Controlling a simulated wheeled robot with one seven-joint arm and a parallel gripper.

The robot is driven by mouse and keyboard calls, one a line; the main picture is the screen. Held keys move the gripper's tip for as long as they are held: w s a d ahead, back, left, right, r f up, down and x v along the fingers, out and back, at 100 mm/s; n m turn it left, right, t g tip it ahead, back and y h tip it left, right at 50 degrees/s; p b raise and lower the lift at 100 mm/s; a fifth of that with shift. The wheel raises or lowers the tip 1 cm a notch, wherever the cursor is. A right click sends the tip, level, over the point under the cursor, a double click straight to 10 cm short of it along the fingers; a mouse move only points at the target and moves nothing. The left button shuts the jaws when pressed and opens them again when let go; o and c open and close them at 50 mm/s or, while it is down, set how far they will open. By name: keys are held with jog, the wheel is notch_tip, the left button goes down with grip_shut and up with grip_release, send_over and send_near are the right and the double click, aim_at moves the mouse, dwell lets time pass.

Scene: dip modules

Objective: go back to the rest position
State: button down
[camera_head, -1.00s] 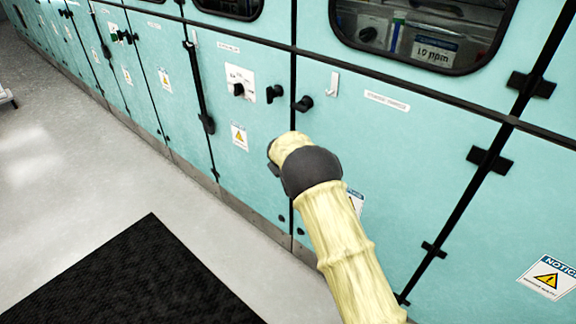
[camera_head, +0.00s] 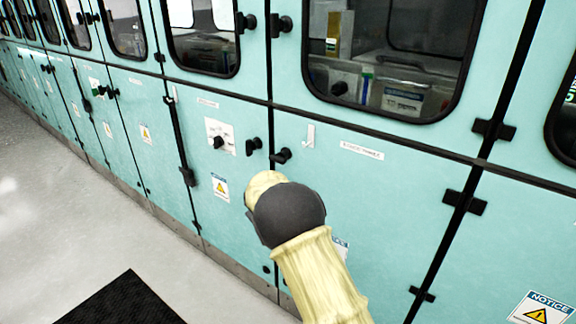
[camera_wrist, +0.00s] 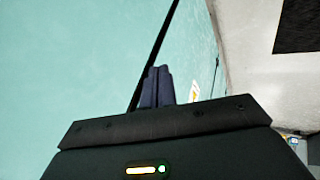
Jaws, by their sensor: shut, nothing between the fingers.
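My gripper (camera_wrist: 155,87) shows in the wrist view with its two dark fingers together and nothing between them. The fingers point toward the teal cabinet front, near a dark vertical seam between two panels. In the head view my arm, in a pale yellow sleeve with a dark joint, reaches up in front of the lower cabinet doors. My gripper is hidden there behind the arm. I cannot tell the exact gap between the fingers and the panel.
A row of teal cabinets (camera_head: 400,190) with windows runs across the view. Black door handles (camera_head: 281,156), a rotary switch (camera_head: 219,142) and a small white hook (camera_head: 309,135) stick out near my arm. The grey floor (camera_head: 60,215) and a black mat (camera_head: 125,303) lie at left.

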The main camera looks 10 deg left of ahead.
jog(key=s+d+r+m+g, duration=0.1)
jog(key=s+d+r+m, duration=0.2)
jog(key=s+d, duration=0.5)
jog(key=s+d+r+m+g, duration=0.2)
jog(key=s+d, duration=0.2)
jog(key=d, duration=0.8)
jog(key=s+d+r+m+g, duration=0.15)
jog(key=s+d, duration=0.35)
jog(key=s, duration=0.6)
jog(key=s+d+m, duration=0.3)
jog(key=s+d, duration=0.1)
jog(key=s, duration=0.7)
notch_tip(320, 180, up, 23)
jog(key=p, duration=2.3)
jog(key=shift+w, duration=0.15)
jog(key=shift+d+f+n, duration=0.1)
jog(key=shift+n, duration=0.15)
